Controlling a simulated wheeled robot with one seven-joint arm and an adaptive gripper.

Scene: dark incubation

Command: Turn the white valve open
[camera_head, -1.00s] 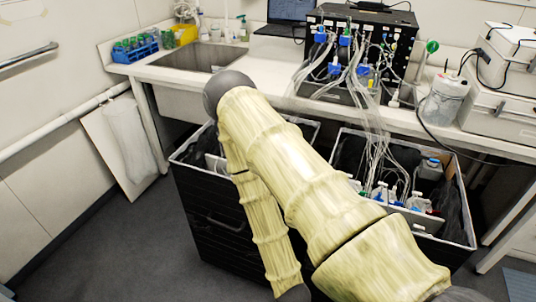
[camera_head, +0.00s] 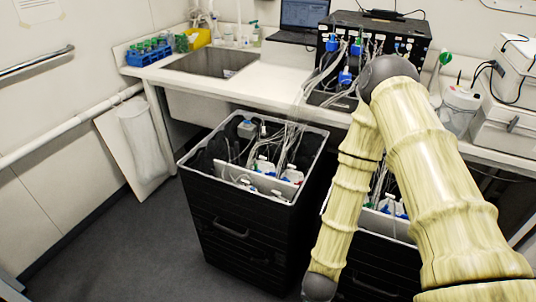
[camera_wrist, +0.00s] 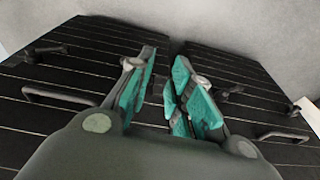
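I cannot pick out the white valve with certainty. In the head view, white fittings and bottles with blue and red caps (camera_head: 268,178) sit among clear tubing in the left black bin (camera_head: 228,215). More fittings show in the right black bin (camera_head: 372,270), partly hidden by my arm. My gripper (camera_wrist: 163,82) shows in the wrist view, with two teal-padded fingers apart and nothing seen between them. It faces dark ribbed panels with handles and is not visible in the head view, where my forearm points down in front of the bins.
A bench with a sink (camera_head: 212,62), a laptop (camera_head: 303,18) and a black device (camera_head: 376,34) with tubing runs behind the bins. A white container (camera_head: 459,107) stands at right. Grey floor (camera_head: 140,245) is clear left of the bins.

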